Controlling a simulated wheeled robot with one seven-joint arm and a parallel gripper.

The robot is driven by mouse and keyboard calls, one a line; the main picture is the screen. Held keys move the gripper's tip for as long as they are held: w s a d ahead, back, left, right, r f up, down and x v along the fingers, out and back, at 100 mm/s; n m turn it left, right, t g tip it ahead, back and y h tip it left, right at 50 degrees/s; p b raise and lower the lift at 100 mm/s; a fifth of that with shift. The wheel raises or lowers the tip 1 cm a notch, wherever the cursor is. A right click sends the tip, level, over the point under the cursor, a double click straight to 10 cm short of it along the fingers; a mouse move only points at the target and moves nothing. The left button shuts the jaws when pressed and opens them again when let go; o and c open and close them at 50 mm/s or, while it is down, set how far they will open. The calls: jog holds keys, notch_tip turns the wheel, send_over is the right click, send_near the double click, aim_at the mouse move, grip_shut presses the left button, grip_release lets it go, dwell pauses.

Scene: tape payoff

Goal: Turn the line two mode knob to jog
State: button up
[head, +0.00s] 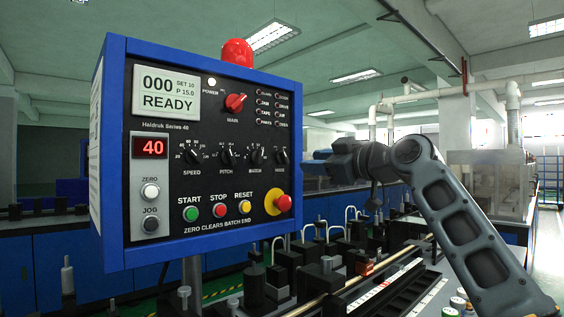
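A blue-framed control box (115,160) with a black panel fills the left half of the head view. Four small black knobs sit in a row across its middle. The rightmost, the mode knob (281,157), has a small label below that seems to read MODE. Its pointer direction and position marks are too small to read. I cannot read any line number on the box. My gripper (308,168) reaches in from the right, its tip just right of the panel's edge. It appears apart from the mode knob. Whether its fingers are open or shut cannot be made out.
The panel also carries a red main switch (235,102), a green start button (191,213), a red stop button (220,210), a yellow reset button (244,207) and a red mushroom button (283,203) below the mode knob. Machinery (335,270) stands below and behind.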

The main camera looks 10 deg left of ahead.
aim_at(286, 158)
jog(key=shift+r+p+x, duration=0.25)
jog(key=shift+p+x, duration=0.15)
jog(key=shift+x, duration=1.65)
jog(key=shift+r+p+x, duration=0.2)
jog(key=shift+p+x, duration=0.2)
jog(key=shift+x, duration=1.7)
jog(key=shift+c, duration=0.5)
grip_shut()
